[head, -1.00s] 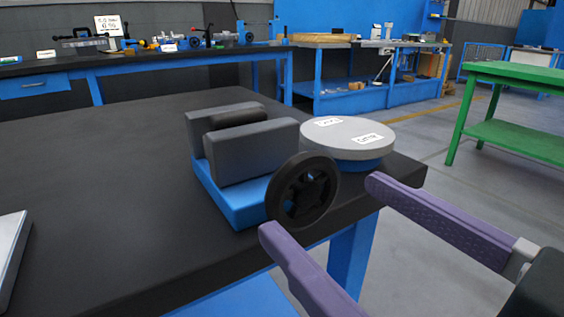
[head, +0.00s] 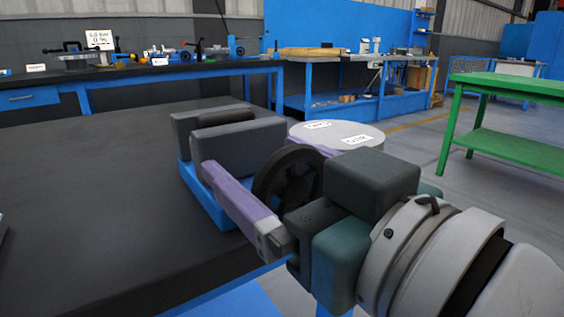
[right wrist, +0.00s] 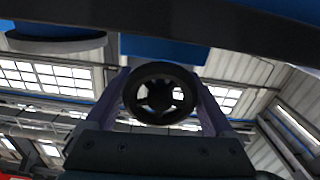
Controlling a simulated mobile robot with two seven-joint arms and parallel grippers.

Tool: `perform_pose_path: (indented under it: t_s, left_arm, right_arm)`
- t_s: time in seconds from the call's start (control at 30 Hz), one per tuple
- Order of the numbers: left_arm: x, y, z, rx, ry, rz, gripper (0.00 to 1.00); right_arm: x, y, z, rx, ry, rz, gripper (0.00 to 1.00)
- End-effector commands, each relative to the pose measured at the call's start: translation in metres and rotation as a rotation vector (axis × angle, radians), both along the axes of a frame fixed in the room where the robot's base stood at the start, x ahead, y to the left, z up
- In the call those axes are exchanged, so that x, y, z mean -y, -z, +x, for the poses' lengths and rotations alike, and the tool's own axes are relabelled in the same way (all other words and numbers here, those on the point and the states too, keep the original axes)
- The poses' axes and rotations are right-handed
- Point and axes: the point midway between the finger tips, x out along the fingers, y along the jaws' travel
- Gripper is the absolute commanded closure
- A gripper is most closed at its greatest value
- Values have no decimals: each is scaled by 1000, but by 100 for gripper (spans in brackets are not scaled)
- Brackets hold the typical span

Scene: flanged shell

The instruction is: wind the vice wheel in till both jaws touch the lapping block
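The vice has a blue base (head: 205,203) and two grey jaws, a near one (head: 243,147) and a far one (head: 190,122). The dark lapping block (head: 226,117) stands between them, mostly hidden by the near jaw; I cannot tell whether either jaw touches it. The black spoked wheel (head: 288,178) is on the vice's near side. My right gripper (right wrist: 160,90) is open, with its purple fingers on either side of the wheel; I cannot tell if they touch its rim. In the head view, its hand hides the wheel's lower right. My left gripper is not in view.
A green table (head: 520,148) and cluttered blue benches stand farther off.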

Motion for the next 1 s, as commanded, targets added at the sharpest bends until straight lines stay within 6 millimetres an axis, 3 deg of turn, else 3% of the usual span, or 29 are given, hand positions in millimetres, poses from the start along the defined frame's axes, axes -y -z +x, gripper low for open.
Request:
perform_pose_path:
  t_s: [0.07, 0.5, 0.77, 1.0]
  left_arm:
    - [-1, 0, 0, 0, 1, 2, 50]
    - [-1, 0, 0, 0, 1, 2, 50]
    - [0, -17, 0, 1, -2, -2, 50]
    - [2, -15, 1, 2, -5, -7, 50]
  right_arm:
    - [0, 0, 0, 0, 0, 0, 22]
    - [0, 0, 0, 0, 0, 0, 72]
    - [0, -4, 0, 66, 0, -93, 74]
    - [0, 0, 0, 82, 1, -111, 73]
